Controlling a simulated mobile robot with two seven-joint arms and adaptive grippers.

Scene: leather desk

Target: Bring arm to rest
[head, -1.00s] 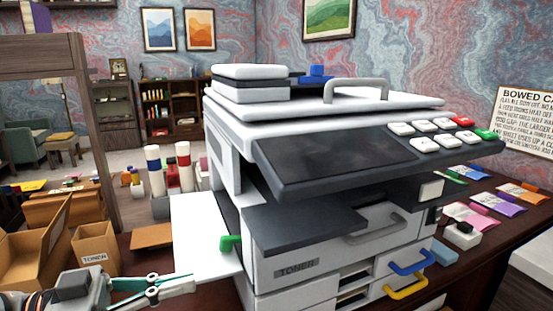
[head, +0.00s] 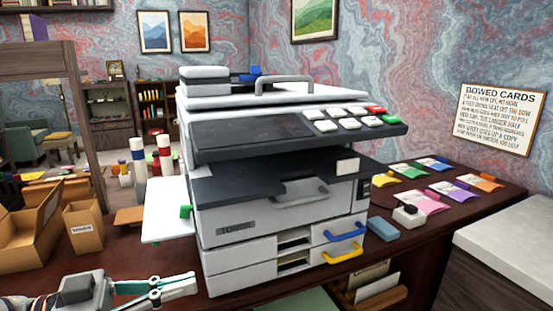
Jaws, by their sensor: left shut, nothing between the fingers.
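My left gripper (head: 172,289) is at the lower left in the head view, in front of the desk's near edge. Its fingers are together with nothing between them, and it is apart from the printer. The white printer (head: 222,262) stands on the dark red-brown desk (head: 413,231). It has a dark panel, a grey lid handle, and blue and yellow drawer handles. A white side tray (head: 163,212) with a green tab juts from its left. My right gripper is not in view.
Open cardboard boxes (head: 84,226) stand at the left. A blue block (head: 382,228), a small white stamp-like item (head: 408,215) and several coloured packets (head: 434,202) lie right of the printer. A shelf with papers (head: 375,290) is below the desk. A pale counter (head: 510,240) is at the right.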

